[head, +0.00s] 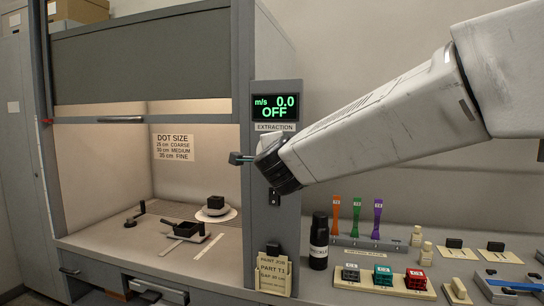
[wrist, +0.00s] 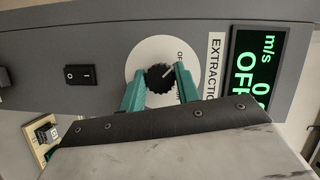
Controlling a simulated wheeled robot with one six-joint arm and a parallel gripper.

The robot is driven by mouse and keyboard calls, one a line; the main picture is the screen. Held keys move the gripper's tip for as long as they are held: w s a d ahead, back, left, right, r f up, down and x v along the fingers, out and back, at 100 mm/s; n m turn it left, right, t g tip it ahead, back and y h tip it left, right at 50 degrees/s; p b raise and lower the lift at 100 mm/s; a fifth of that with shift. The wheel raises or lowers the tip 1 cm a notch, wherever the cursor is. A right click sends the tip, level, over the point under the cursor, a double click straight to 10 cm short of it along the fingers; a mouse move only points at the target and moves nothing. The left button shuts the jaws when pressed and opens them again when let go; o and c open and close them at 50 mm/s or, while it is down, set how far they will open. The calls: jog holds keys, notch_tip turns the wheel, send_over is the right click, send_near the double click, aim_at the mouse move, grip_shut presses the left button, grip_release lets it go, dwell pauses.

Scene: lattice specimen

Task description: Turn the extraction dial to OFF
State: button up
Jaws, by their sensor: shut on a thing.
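The extraction dial (wrist: 160,77) is a black ridged knob with a pale pointer line on a round white plate (wrist: 143,53). My gripper (wrist: 160,85) has its two teal fingers on either side of the knob, shut on it. The pointer line slants toward the partly hidden plate lettering that begins "OF". In the head view my gripper (head: 242,158) reaches the grey post below the EXTRACTION label (head: 275,127), and my wrist hides the dial. The display (head: 275,107) reads "m/s 0.0 OFF" in green.
A black rocker switch (wrist: 81,75) sits on the same post, beside the dial. A fume hood with a raised sash (head: 140,62) stands to the left. A black bottle (head: 319,242) and a rack of coloured tools (head: 357,243) stand on the bench below my arm.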

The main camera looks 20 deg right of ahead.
jog(key=shift+f, duration=0.1)
jog(key=o, duration=1)
jog(key=shift+s, duration=0.1)
jog(key=v, duration=0.7)
jog(key=shift+s, duration=0.3)
